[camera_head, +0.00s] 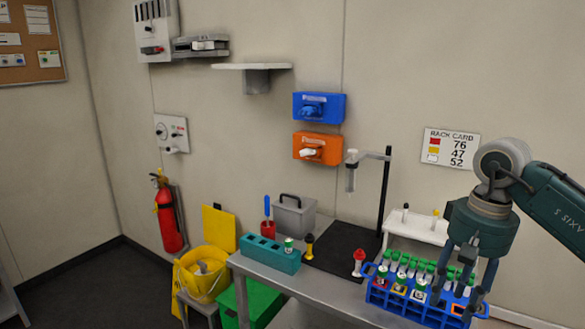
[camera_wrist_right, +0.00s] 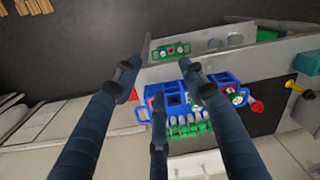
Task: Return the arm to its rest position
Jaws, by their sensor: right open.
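My right arm comes in from the right in the head view. Its dark three-fingered gripper (camera_head: 456,290) points down in front of and over the blue tube rack (camera_head: 377,295). The fingers are spread open, and I see nothing held between them. In the wrist view the open fingers (camera_wrist_right: 162,85) frame the blue rack (camera_wrist_right: 200,103), which lies beyond the fingertips with its green-capped tubes. In the head view the fingers hide part of the rack's right side. I cannot tell whether they touch it. My left gripper is not in view.
On the grey table (camera_head: 315,288) stand a teal rack (camera_head: 268,254), a red-topped item (camera_head: 358,262) and a black stand pole (camera_head: 385,200). A white rack (camera_head: 412,228) is behind the blue rack. A yellow bucket (camera_head: 203,280) and a green box (camera_head: 255,300) stand lower left.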

